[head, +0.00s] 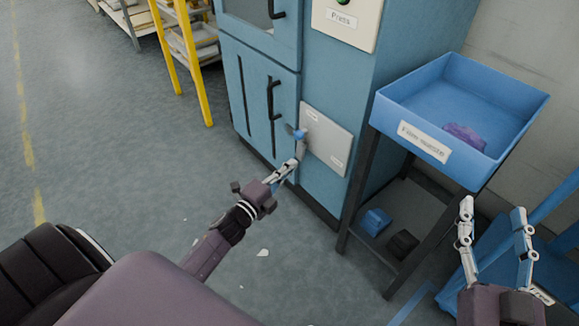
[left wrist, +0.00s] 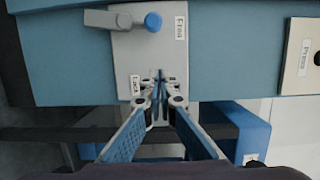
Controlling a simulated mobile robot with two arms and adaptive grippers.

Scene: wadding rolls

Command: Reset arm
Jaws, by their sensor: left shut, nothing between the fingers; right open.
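My left gripper (head: 299,150) is shut and empty in front of a light grey panel (head: 328,142) on the blue machine. The panel carries a short grey lever with a blue knob (head: 300,134), close to the fingertips in the head view. In the left wrist view the lever's blue knob (left wrist: 153,21) points toward the label "Free", and the shut left fingertips (left wrist: 160,82) appear apart from it, by the label "Lock" (left wrist: 136,87). My right gripper (head: 494,212) is open and empty at the lower right, in front of the stand.
A blue tray (head: 424,140) holding a purple piece (head: 465,136) tops a dark stand right of the machine. Its lower shelf holds a blue block (head: 375,221) and a dark block (head: 402,244). A "Press" panel (head: 344,20) is above. Open floor lies left, beside yellow-framed shelving (head: 182,55).

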